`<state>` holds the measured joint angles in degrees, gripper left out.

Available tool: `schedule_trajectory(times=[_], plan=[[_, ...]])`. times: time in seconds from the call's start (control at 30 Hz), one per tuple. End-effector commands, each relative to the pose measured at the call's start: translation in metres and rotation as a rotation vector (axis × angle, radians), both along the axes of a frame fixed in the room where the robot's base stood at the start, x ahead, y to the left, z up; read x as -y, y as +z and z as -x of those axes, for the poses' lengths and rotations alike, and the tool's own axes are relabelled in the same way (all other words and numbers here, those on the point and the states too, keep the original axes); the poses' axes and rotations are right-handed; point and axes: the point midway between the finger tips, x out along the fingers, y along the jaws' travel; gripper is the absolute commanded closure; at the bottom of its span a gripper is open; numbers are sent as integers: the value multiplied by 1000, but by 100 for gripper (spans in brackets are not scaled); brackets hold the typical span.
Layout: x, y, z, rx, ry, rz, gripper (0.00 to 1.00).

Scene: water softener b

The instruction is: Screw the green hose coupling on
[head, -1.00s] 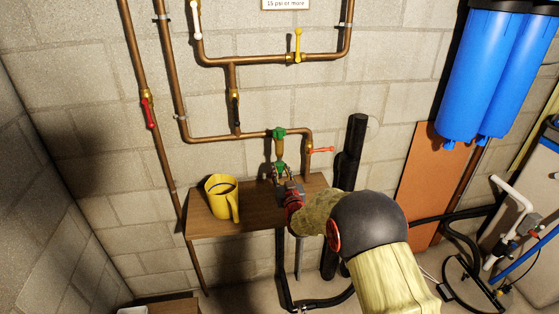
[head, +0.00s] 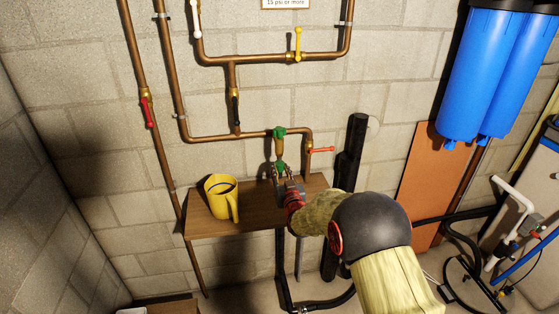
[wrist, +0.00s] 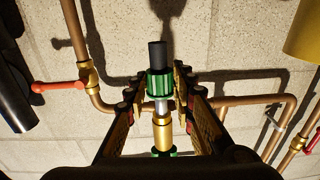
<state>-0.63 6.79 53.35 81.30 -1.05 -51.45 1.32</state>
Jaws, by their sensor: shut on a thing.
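The green hose coupling (wrist: 160,86) is a ribbed ring with a short black hose end (wrist: 157,55) on one side. My gripper (wrist: 158,93) is shut on it, one finger on each side. A silver piece and a brass fitting (wrist: 162,132) lie in line with the coupling; I cannot tell how far the threads engage. A second green part (wrist: 163,153) is at the fitting's far end. In the head view the coupling (head: 280,167) is below the brass fitting (head: 279,146), with the upper green part (head: 279,132) above. My gripper (head: 282,175) is just above the shelf, partly hidden.
Copper pipes (head: 215,137) run along the block wall. A red valve handle (head: 321,149) is close on the right, before a thick black pipe (head: 354,150). Blue filter housings (head: 475,70) hang farther right.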

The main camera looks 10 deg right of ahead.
Motion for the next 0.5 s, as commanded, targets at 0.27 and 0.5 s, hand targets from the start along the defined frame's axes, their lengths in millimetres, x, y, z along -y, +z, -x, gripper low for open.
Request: schedule_trajectory(times=[0.27,0.5], plan=[[0,3,0,1,0,0,100],[0,9,0,2,0,0,100]])
